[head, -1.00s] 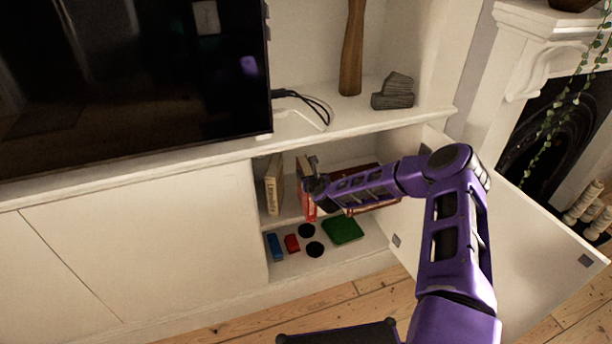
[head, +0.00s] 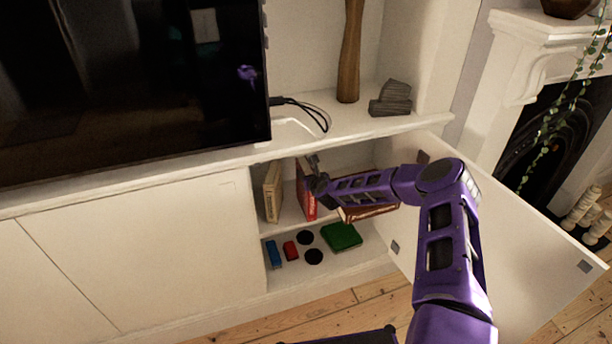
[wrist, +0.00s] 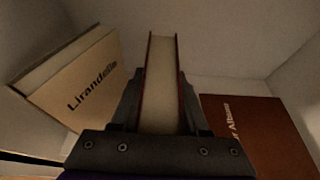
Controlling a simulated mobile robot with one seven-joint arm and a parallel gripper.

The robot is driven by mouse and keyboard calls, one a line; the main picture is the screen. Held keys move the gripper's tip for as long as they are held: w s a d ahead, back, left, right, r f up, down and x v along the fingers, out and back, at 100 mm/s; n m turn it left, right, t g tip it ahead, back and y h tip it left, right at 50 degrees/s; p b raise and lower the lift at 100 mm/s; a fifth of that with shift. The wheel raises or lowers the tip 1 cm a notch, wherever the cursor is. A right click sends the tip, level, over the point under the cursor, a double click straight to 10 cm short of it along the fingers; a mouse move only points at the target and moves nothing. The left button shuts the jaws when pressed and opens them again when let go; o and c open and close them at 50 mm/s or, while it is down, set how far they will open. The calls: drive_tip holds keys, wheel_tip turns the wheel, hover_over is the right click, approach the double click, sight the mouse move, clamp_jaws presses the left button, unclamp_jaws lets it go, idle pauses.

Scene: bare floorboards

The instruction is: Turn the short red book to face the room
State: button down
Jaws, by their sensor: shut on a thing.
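The short red book (head: 305,188) stands upright on the upper shelf of the open cabinet, its red side partly hidden by my arm in the head view. In the wrist view the red book (wrist: 160,85) is between my fingers, with its pale page edges toward the camera and thin red covers on both sides. My gripper (wrist: 158,120) is shut on it.
A cream book marked "Lirandella" (wrist: 85,90) leans to the left, apart from the red book. A brown album (wrist: 255,135) lies to the right. The lower shelf holds a blue block (head: 273,253), a red block (head: 290,250), black discs (head: 313,256) and a green item (head: 342,236). The open cabinet door (head: 500,240) stands to the right.

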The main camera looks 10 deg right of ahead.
drive_tip(key=shift+w+d+r, duration=0.1)
drive_tip(key=shift+w+d, duration=0.1)
drive_tip(key=shift+w, duration=0.5)
drive_tip(key=shift+w+d, duration=0.25)
drive_tip(key=shift+w, duration=0.4)
drive_tip(key=shift+w+d+r, duration=0.1)
drive_tip(key=shift+w+d, duration=0.1)
drive_tip(key=shift+w, duration=0.5)
drive_tip(key=shift+f, duration=0.3)
drive_tip(key=shift+c, duration=1.8)
unclamp_jaws()
drive_tip(key=shift+s, duration=0.1)
drive_tip(key=shift+o, duration=0.2)
drive_tip(key=shift+f, duration=0.2)
drive_tip(key=shift+s, duration=0.1)
